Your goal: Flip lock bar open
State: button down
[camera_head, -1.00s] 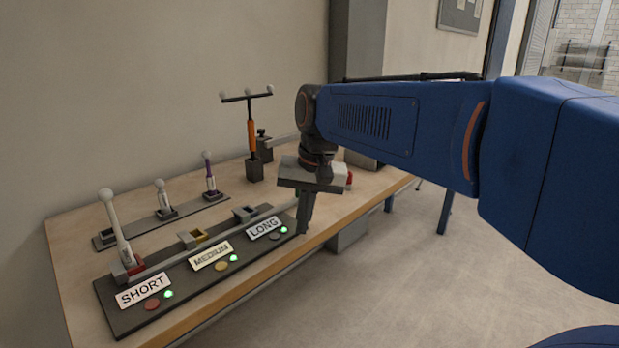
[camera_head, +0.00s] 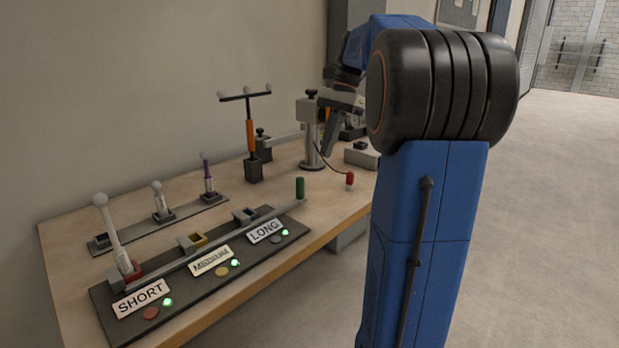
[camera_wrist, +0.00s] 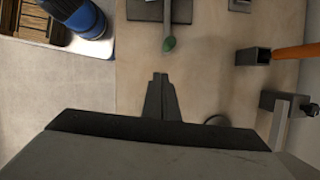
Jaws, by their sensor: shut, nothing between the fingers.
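The lock bar (camera_head: 215,246) is a long grey bar lying along the dark panel (camera_head: 130,330) past the SHORT, MEDIUM and LONG sockets. Its green handle (camera_head: 300,187) stands upright at the right end. In the wrist view the green handle (camera_wrist: 169,44) shows at the top, apart from the fingertips. My gripper (camera_head: 327,152) is shut and empty, above the table beside the grey post, back and right of the green handle. My gripper's fingers (camera_wrist: 160,77) also show closed together in the wrist view.
A grey post (camera_head: 311,135) with a red-knobbed lever (camera_head: 350,180) stands near my gripper. An orange-handled T-shaped tool (camera_head: 250,135) stands left of it. Two smaller levers (camera_head: 162,200) (camera_head: 207,178) stand in the back rack.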

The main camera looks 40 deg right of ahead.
jog(key=shift+w+d+r+m+y, duration=0.15)
jog(key=shift+w+d+m, duration=0.15)
jog(key=shift+d, duration=0.45)
jog(key=shift+w+d+r+m+y, duration=0.2)
jog(key=shift+d+m, duration=0.1)
jog(key=shift+d, duration=0.4)
jog(key=shift+f, duration=0.1)
jog(key=x, duration=0.9)
jog(key=shift+s+a+f, duration=0.1)
jog(key=shift+a+f, duration=0.05)
jog(key=shift+f, duration=0.15)
jog(key=shift+a+f, duration=0.1)
jog(key=shift+a, duration=1.9)
jog(key=shift+a, duration=0.1)
jog(key=shift+s+a, duration=0.1)
jog(key=shift+a, duration=0.5)
jog(key=shift+s+a, duration=0.15)
jog(key=shift+a, duration=0.5)
